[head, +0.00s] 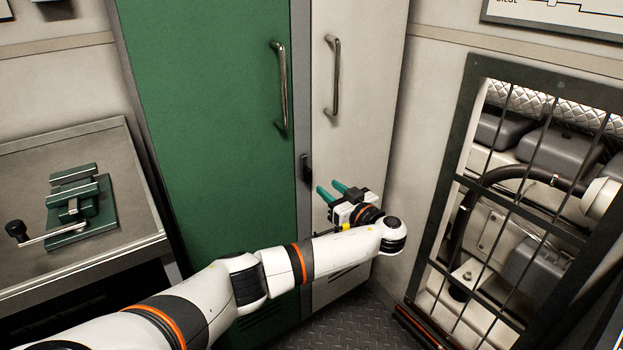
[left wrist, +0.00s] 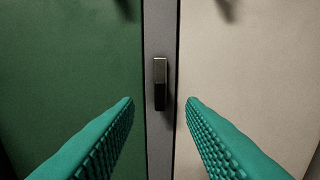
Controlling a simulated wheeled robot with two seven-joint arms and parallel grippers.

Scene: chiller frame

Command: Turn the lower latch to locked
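A small dark latch (head: 306,168) sits on the grey strip between the green door (head: 215,150) and the cream door (head: 355,110). In the left wrist view the latch (left wrist: 160,84) stands upright, long side vertical, between my fingers and beyond their tips. My left gripper (head: 332,190) is open, its green fingers pointing at the strip near the latch. In the left wrist view the gripper (left wrist: 160,101) has a wide gap with nothing in it, and no finger visibly touches the latch. My right gripper is not in view. No second latch shows.
Metal handles stand out from the green door (head: 281,85) and the cream door (head: 334,76), above the latch. A barred frame (head: 470,80) over machinery stands at the right. A bench (head: 110,150) with a green vise (head: 80,205) is at the left.

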